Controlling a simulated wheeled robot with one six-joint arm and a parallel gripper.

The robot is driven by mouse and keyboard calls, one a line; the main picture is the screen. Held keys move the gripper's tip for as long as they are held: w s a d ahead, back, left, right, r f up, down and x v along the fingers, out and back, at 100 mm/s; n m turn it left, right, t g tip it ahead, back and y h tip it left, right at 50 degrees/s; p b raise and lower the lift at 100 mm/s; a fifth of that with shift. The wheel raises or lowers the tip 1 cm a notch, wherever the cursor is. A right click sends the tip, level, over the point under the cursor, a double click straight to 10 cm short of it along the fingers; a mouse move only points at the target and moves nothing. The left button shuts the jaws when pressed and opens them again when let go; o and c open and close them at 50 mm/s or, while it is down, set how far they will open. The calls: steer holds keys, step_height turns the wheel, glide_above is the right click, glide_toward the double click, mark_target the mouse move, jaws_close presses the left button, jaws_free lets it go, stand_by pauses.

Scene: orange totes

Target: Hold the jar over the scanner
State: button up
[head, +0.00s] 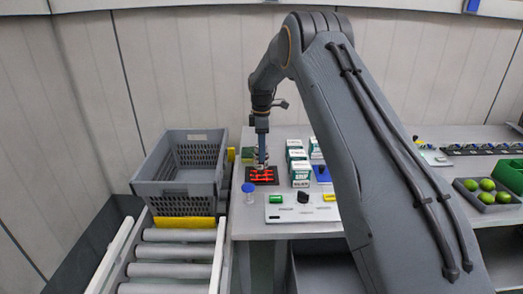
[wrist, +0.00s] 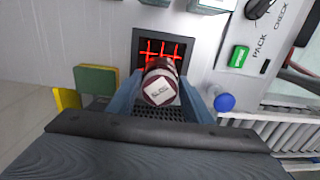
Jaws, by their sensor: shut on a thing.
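The jar (wrist: 160,85) is dark red with a pale label on the end facing the wrist camera. My gripper (wrist: 161,98) is shut on it, with one blue-grey finger on each side. The scanner (wrist: 140,40) is a dark square plate with glowing red lines, partly hidden behind the jar in the wrist view. In the head view my gripper (head: 262,150) points down above the scanner (head: 262,176), and the small jar (head: 261,161) shows between the fingertips. It appears to be over the scanner's back part; the exact gap is hard to tell.
A grey crate (head: 178,189) stands left on a roller conveyor (head: 175,252). A blue-capped container (head: 249,191) stands in front of the scanner. Green-and-white boxes (head: 300,172) stand right of it, near a button panel (head: 300,212). A green-yellow block (wrist: 97,80) lies left.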

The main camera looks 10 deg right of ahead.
steer(key=shift+r+p, duration=0.45)
steer(key=shift+r, duration=1.85)
